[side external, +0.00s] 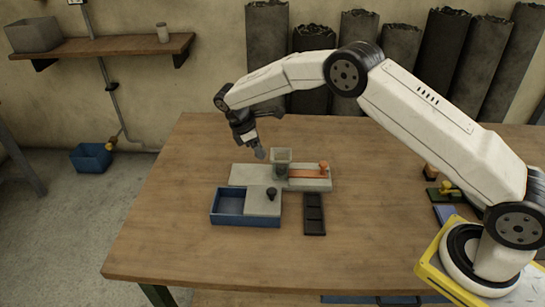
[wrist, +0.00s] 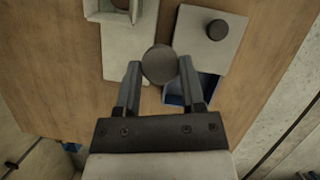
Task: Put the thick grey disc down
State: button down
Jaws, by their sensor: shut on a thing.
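The thick grey disc (wrist: 160,64) is between the fingertips of my gripper (wrist: 159,75) in the wrist view. My gripper is shut on it. In the side external view my gripper (side external: 260,154) holds the disc above the left part of a pale grey block (side external: 240,174). The disc appears clear of the block, but the exact gap is hard to judge. A square, cup-like container (side external: 281,163) stands on this block, to the right of my gripper.
A blue tray (side external: 229,206) lies in front, with a grey plate (side external: 263,204) bearing a dark knob (side external: 271,193) over its right part. An orange strip with a knob (side external: 310,173) lies right of the container. A black slotted tray (side external: 314,214) lies nearby. The table's left side is clear.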

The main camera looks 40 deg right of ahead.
jog(key=s+a+f+m+t+y, duration=0.1)
jog(key=s+a+m+y, duration=0.3)
jog(key=m, duration=1)
jog(key=s+a+f+m+y, duration=0.1)
jog(key=s+a+m+y, duration=0.3)
jog(key=s+m, duration=0.4)
jog(key=m, duration=0.7)
jog(key=shift+f+t+y, duration=0.3)
jog(key=shift+f+t, duration=0.05)
jog(key=shift+t, duration=0.05)
jog(key=shift+w+a, duration=0.1)
send_over(230, 209)
jog(key=shift+f, duration=4.8)
jog(key=shift+w, duration=0.1)
